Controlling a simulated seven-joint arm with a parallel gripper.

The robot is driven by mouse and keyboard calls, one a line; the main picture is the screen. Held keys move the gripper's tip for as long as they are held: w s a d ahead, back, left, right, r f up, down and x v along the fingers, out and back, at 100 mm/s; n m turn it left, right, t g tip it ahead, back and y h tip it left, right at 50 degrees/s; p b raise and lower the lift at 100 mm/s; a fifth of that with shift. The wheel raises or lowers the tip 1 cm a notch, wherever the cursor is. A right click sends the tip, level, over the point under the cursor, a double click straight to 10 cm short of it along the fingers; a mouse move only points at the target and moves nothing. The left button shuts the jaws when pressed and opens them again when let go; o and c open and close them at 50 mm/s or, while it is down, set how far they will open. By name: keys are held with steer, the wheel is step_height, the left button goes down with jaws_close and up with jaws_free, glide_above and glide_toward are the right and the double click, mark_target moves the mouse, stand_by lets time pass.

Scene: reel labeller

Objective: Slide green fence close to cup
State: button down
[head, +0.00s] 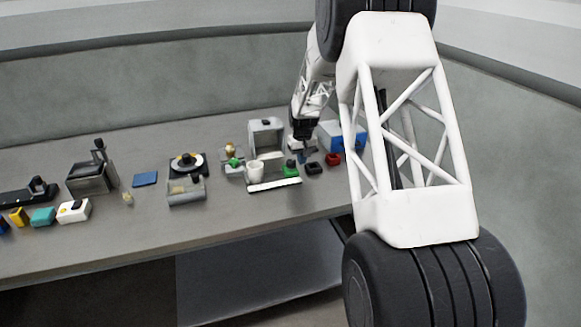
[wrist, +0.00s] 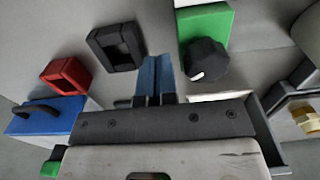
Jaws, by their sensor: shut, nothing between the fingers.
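The green fence (head: 290,171), a green piece with a black knob, stands on the table at the right end of a white strip. In the wrist view the green fence (wrist: 207,20) is at top centre, its black knob in front. The white cup (head: 256,171) stands left of the fence with a gap between them. A pale rounded shape at the wrist view's right edge may be the cup; I cannot tell. My gripper (head: 304,154) is above the table, just behind and right of the fence. Its blue fingertips (wrist: 155,75) are together and empty, beside the knob, apart from it.
A black block (head: 314,168), a red block (head: 333,159) and a blue box (head: 346,135) lie right of the fence. A grey open housing (head: 266,134) stands behind the cup. A small green part (head: 235,163) is left of the cup. The white strip (head: 274,186) runs in front.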

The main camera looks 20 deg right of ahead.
mark_target(301, 173)
steer(key=shift+f, duration=2.15)
steer(key=shift+r, duration=0.55)
stand_by(0.4)
